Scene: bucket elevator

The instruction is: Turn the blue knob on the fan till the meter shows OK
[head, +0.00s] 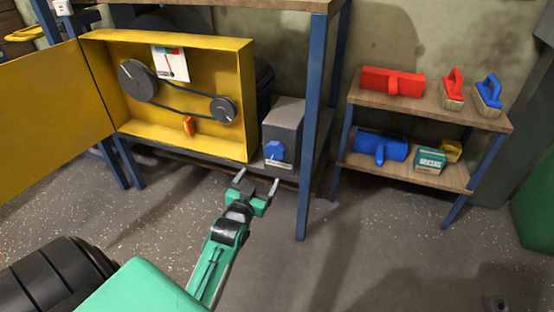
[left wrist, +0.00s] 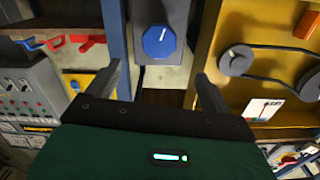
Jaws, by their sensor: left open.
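The blue knob (head: 275,150) is on the front of a grey box (head: 284,122) beside the open yellow cabinet. In the left wrist view the knob (left wrist: 159,42) has a white pointer line and sits ahead, between the fingers and beyond the tips. My left gripper (head: 257,180) is open and empty, just below and in front of the knob, apart from it. The meter (head: 171,63) has a white face with red and green bands and a needle; its exact reading is too small to tell. It also shows in the left wrist view (left wrist: 265,108). My right gripper is not in view.
The yellow cabinet (head: 248,95) holds black pulleys with a belt and an orange part (head: 188,125). A blue table leg (head: 317,130) stands right of the knob. A wooden shelf (head: 430,103) with red and blue tools is farther right. The floor in front is clear.

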